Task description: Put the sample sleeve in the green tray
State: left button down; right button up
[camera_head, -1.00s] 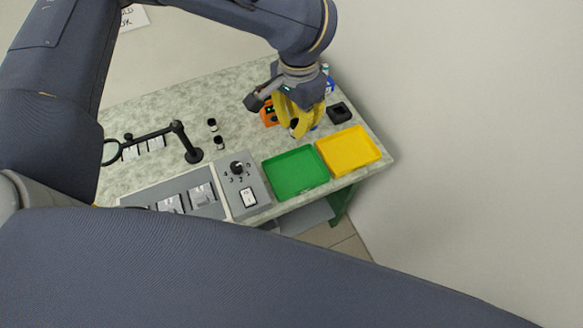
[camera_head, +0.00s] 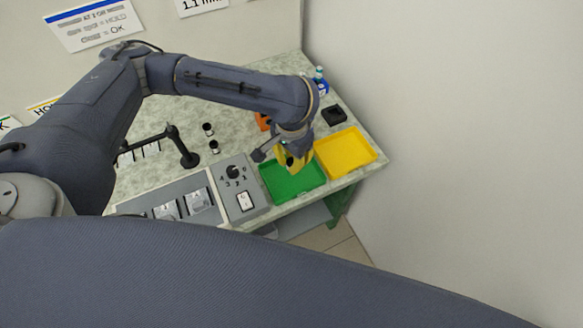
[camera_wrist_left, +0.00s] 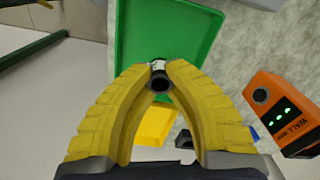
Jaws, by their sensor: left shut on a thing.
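My left gripper (camera_head: 293,168) is over the green tray (camera_head: 309,183) in the head view. Its yellow fingers are shut on a small dark, round sample sleeve (camera_wrist_left: 160,83) with a pale part, seen between the fingertips in the left wrist view. In that view the fingertips (camera_wrist_left: 158,68) overlap the edge of the green tray (camera_wrist_left: 205,22). The visible tray floor is bare. I cannot tell how high the sleeve is above it. In the head view the gripper hides part of the tray. My right gripper is not in view.
The yellow tray (camera_head: 345,152) adjoins the green tray's right side. A grey dial box (camera_head: 240,187) stands at its left. An orange gauge (camera_wrist_left: 283,112), a black block (camera_head: 334,115), a magnifier stand (camera_head: 188,158) and two small dark cylinders (camera_head: 208,129) are also on the bench.

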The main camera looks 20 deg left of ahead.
aim_at(291, 176)
pick_arm(q)
jog(key=shift+f, duration=2.1)
jog(key=shift+f, duration=0.15)
jog(key=c, duration=1.4)
grip_release()
jog(key=shift+c, duration=0.2)
notch_tip(291, 176, up, 12)
jog(key=shift+r, duration=0.2)
